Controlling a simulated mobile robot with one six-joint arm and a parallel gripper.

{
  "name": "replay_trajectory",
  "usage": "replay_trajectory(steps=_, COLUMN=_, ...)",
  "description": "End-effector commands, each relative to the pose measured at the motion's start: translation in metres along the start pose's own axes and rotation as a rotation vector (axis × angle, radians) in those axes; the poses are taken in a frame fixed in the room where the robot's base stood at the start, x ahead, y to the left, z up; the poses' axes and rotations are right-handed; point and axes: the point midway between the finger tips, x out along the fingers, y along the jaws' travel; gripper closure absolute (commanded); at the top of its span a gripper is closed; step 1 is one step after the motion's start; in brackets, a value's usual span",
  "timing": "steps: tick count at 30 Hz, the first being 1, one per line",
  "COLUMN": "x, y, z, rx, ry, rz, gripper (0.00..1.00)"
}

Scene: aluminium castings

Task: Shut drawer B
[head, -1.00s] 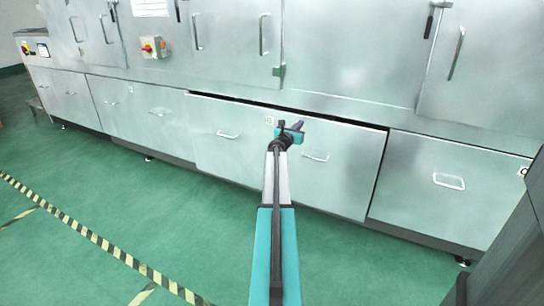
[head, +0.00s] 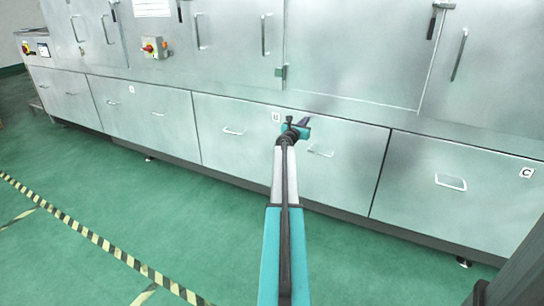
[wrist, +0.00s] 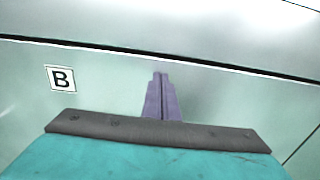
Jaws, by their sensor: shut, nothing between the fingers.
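Drawer B (head: 233,155) is the wide middle drawer front with two handles in the head view. Its front now looks flush with the fronts beside it, and no dark gap shows along its top in the head view. In the wrist view its front (wrist: 105,85) carries the label B (wrist: 61,78), with a thin dark seam above it. My gripper (head: 303,122) is at the upper middle of this front, right of the label. In the wrist view my gripper's purple fingers (wrist: 160,78) are together, empty, tips at or very near the front. I cannot tell whether they touch.
Another drawer with label C (head: 526,173) is at the right, with its handle (head: 451,182). A further drawer (head: 150,112) is at the left. Cabinet doors with handles are above, and a red switch box (head: 150,48). The green floor in front is clear.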

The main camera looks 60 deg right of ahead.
Motion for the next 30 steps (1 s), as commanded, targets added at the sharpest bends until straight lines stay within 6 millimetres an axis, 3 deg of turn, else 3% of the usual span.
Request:
replay_trajectory(steps=2, x=0.011, y=-0.004, z=0.011, rx=-0.001, ry=-0.010, rz=-0.004, gripper=1.00)
replay_trajectory(steps=10, x=0.001, y=-0.003, z=0.012, rx=-0.002, ry=-0.011, rz=-0.002, gripper=1.00)
replay_trajectory(steps=30, x=-0.071, y=0.001, z=0.005, rx=0.000, ry=-0.005, rz=0.001, gripper=1.00)
